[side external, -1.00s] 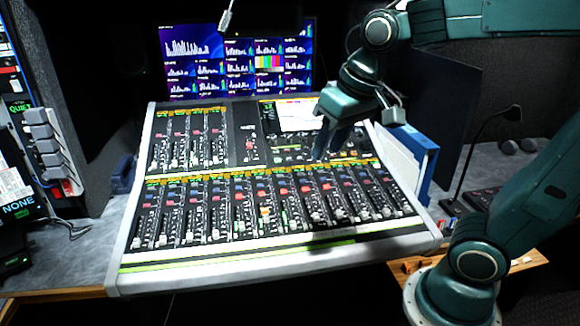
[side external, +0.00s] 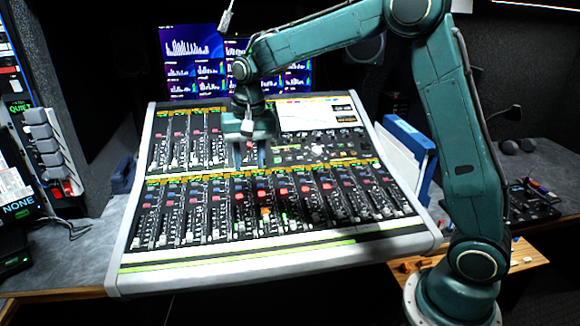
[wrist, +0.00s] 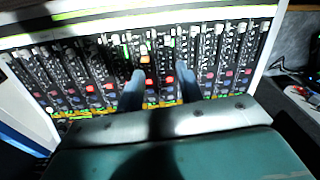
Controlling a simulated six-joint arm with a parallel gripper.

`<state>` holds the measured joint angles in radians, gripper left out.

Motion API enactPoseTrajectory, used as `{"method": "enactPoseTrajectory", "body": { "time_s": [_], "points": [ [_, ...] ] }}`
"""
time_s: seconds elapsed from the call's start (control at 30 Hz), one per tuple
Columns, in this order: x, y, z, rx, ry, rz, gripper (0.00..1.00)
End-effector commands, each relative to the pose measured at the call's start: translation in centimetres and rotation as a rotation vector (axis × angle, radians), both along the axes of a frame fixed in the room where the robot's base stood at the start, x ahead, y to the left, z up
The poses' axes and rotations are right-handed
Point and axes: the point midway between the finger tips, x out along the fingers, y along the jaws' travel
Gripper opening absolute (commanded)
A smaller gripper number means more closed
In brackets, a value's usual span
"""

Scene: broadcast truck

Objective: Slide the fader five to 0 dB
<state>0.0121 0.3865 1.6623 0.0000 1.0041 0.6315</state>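The mixing console (side external: 118,262) fills the middle of the side view, with a long lower bank of fader strips (side external: 275,205) and a shorter upper-left bank. The individual fader numbers are too small to read, so I cannot tell which is fader five. My gripper (side external: 249,158) is over the console's middle, near the top of the lower bank. In the wrist view my gripper (wrist: 160,82) shows two blue fingers apart, with nothing between them but strips of the console behind. An orange-lit cap or button (wrist: 145,60) shows between the fingertips. I cannot tell whether the fingers touch the panel.
Monitors (side external: 187,48) with meter displays stand behind the console. A console screen (side external: 308,115) is at the upper right. Blue and white binders (side external: 408,150) stand on the right side. A grey switch unit (side external: 45,140) is at left. A microphone (side external: 225,18) hangs above.

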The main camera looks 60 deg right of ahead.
Motion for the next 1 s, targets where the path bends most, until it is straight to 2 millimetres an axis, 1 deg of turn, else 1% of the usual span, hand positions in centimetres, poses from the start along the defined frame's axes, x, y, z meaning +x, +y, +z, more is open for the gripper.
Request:
{"method": "enactPoseTrajectory", "body": {
  "time_s": [0.03,0.1,0.2,0.33,0.5,0.83,1.0],
  "points": [
    [0.9,0.0,-1.2,0.001,0.018,-0.020,0.36],
    [2.0,-0.1,-2.5,0.004,0.036,-0.049,0.36],
    [3.2,-0.1,-4.3,0.006,0.058,-0.085,0.36],
    [4.4,-0.2,-6.0,0.007,0.077,-0.120,0.36],
    [5.0,-0.2,-7.0,0.007,0.088,-0.141,0.36],
    [5.0,-0.2,-7.5,0.008,0.090,-0.142,0.36],
    [5.0,-0.2,-8.7,0.007,0.091,-0.142,0.36]
  ]
}}
